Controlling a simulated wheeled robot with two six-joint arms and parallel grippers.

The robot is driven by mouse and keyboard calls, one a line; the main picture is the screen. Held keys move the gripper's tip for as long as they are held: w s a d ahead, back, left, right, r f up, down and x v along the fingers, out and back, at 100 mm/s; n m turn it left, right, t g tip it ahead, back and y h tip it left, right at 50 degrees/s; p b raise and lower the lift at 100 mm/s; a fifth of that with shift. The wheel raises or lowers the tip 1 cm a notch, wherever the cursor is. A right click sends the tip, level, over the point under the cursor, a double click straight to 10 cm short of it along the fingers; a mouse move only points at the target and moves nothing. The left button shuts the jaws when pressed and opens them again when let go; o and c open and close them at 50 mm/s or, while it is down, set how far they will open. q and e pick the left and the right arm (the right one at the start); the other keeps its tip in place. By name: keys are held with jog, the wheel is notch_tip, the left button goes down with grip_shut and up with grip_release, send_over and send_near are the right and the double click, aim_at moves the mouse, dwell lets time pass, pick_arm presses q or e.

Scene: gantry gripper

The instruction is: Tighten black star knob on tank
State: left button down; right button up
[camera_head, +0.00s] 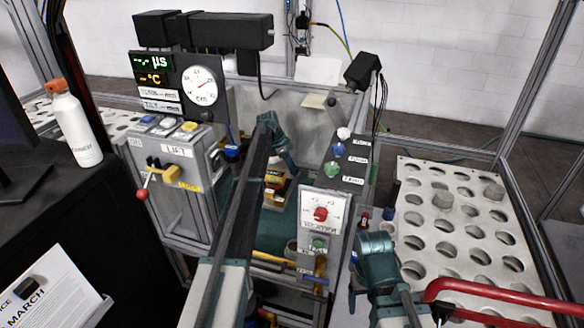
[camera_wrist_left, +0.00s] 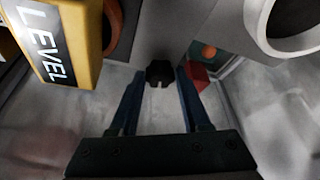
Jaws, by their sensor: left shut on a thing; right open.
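The black star knob (camera_wrist_left: 160,73) shows in the left wrist view, small and dark, between the tips of my left gripper (camera_wrist_left: 161,80). The fingers are shut on it from both sides. In the head view my left gripper (camera_head: 283,160) reaches in over the middle of the machine, and I cannot make out the knob there. The tank cannot be told apart clearly from the grey surfaces around the knob. My right gripper (camera_head: 376,250) is open and empty, between the heater panel and the perforated rack, away from the knob.
A yellow LEVEL block (camera_wrist_left: 62,40) and a pale ring (camera_wrist_left: 292,25) flank the left gripper. The lift box (camera_head: 175,165), the heater panel (camera_head: 322,215) and a button panel (camera_head: 345,160) surround the work space. A perforated rack (camera_head: 465,215) and red tube (camera_head: 490,290) are at right.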

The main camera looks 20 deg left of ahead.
aim_at(297, 168)
pick_arm(q)
jog(key=shift+m, duration=0.3)
jog(key=shift+c, duration=1.9)
grip_release()
jog(key=shift+r+p, duration=0.8)
notch_tip(297, 168, up, 2)
jog(key=shift+r+p, duration=0.1)
jog(key=shift+p, duration=0.95)
jog(key=s+d, duration=0.2)
jog(key=s, duration=0.5)
jog(key=s+d+r+p, duration=0.1)
jog(key=s+d, duration=0.1)
jog(key=s, duration=0.6)
jog(key=shift+s+d, duration=0.15)
jog(key=shift+d, duration=0.1)
